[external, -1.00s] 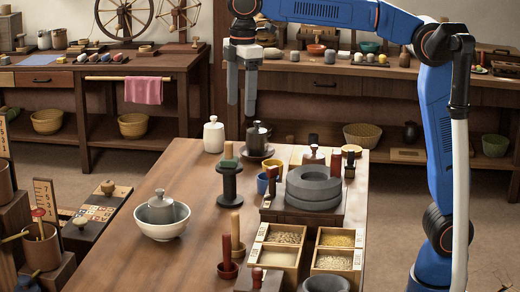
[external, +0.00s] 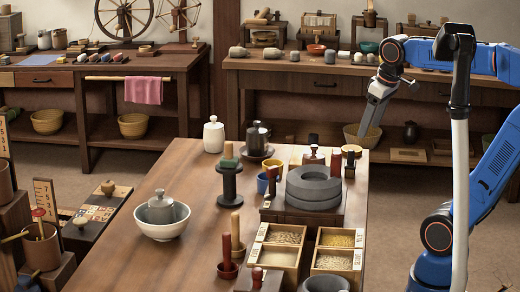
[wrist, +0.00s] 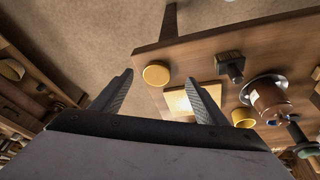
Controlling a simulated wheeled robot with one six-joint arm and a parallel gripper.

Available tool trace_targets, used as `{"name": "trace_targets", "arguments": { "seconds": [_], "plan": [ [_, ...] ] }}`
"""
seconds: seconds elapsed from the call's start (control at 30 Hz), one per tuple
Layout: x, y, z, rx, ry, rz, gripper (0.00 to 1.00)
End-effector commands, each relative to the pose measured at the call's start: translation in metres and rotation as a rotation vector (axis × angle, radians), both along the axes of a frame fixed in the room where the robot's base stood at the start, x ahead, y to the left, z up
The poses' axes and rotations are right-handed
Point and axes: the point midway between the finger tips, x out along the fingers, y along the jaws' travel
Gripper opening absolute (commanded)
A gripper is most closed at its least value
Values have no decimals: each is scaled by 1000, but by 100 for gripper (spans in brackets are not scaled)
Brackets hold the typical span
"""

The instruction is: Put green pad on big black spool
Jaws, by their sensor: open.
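The big black spool (external: 230,188) stands upright on the wooden table, left of the stone rings. The green pad (external: 229,162), with a light wooden knob, rests on top of the spool and looks level. My gripper (external: 368,128) is well to the right of both, above the table's far right corner, and holds nothing. In the wrist view my gripper (wrist: 160,80) has its two fingers spread with a clear gap. At the right edge of that view, a dark green piece shows partly cut off; I cannot tell for sure that it is the pad.
Stacked grey stone rings (external: 313,187) stand on a block at the table's right. Grain boxes (external: 278,257) sit in front. A white bowl (external: 160,230) with a grey lidded pot is at left. A white jar (external: 214,135) and a dark mug stand at the far end.

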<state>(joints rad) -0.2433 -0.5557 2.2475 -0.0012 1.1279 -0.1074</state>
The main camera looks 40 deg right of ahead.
Motion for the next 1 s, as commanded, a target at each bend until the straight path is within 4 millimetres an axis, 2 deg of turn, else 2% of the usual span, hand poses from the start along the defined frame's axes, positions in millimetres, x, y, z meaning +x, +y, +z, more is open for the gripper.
{"name": "trace_targets", "arguments": {
  "seconds": [0.03, 0.2, 0.4, 0.53, 1.0],
  "plan": [
    [-13, -16, -14, 8, -13, -56, 67],
    [-49, -52, -58, 31, -54, -217, 67],
    [-72, -70, -90, 47, -82, -322, 67],
    [-77, -73, -96, 50, -87, -343, 67],
    [-76, -73, -96, 50, -87, -341, 67]
  ]
}}
